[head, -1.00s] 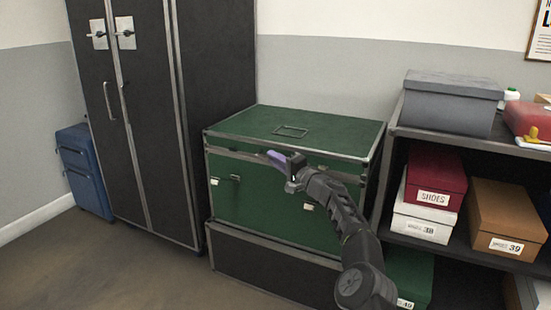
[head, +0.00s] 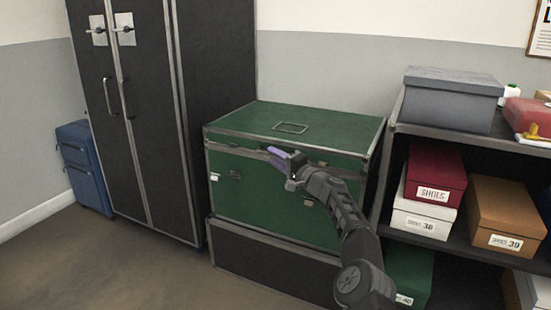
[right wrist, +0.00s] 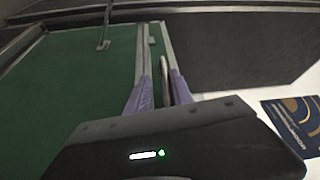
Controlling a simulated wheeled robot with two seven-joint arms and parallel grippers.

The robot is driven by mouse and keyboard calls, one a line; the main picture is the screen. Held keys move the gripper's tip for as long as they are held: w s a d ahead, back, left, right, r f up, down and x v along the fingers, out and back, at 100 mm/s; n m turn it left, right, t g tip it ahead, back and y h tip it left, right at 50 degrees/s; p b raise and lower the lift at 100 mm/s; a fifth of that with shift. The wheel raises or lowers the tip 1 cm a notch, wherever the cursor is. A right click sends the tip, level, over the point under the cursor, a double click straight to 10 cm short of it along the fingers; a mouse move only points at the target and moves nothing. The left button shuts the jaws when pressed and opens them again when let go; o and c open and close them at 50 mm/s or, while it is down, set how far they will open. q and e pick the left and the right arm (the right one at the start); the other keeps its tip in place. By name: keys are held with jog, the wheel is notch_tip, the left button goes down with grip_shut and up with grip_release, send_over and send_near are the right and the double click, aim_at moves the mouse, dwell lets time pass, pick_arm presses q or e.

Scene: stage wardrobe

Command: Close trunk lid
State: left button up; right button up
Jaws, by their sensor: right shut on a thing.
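The green trunk (head: 270,198) with metal edging stands against the wall. Its lid (head: 330,133) lies down over the body, its top nearly level. Whether a thin gap remains at the front seam, I cannot tell. My right gripper (head: 277,156) is at the middle of the lid's front edge and is shut on the lid; its arm hides part of the trunk's front right. In the right wrist view, the purple fingers (right wrist: 160,90) sit either side of a thin metal part along the green lid (right wrist: 85,70). My left gripper is out of view.
A dark wardrobe case (head: 150,110) stands close on the trunk's left, with a blue suitcase (head: 84,165) beyond. A shelf (head: 440,140) with shoe boxes stands close on the right. The trunk rests on a dark base (head: 250,250). Floor is free at front left.

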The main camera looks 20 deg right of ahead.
aim_at(297, 144)
notch_tip(297, 144, up, 10)
jog(key=p, duration=0.6)
jog(key=shift+f, duration=0.2)
jog(key=shift+s+d+f+b, duration=0.15)
jog(key=shift+b, duration=0.35)
jog(key=shift+s+d+f+b, duration=0.1)
jog(key=shift+s+d+b, duration=0.25)
jog(key=shift+b, duration=0.85)
jog(key=b+v, duration=0.2)
jog(key=f+b+v, duration=0.1)
jog(key=b+v, duration=0.4)
jog(key=b, duration=0.1)
jog(key=shift+s+d+f, duration=0.15)
jog(key=shift+d+f, duration=0.05)
jog(key=shift+f, duration=0.1)
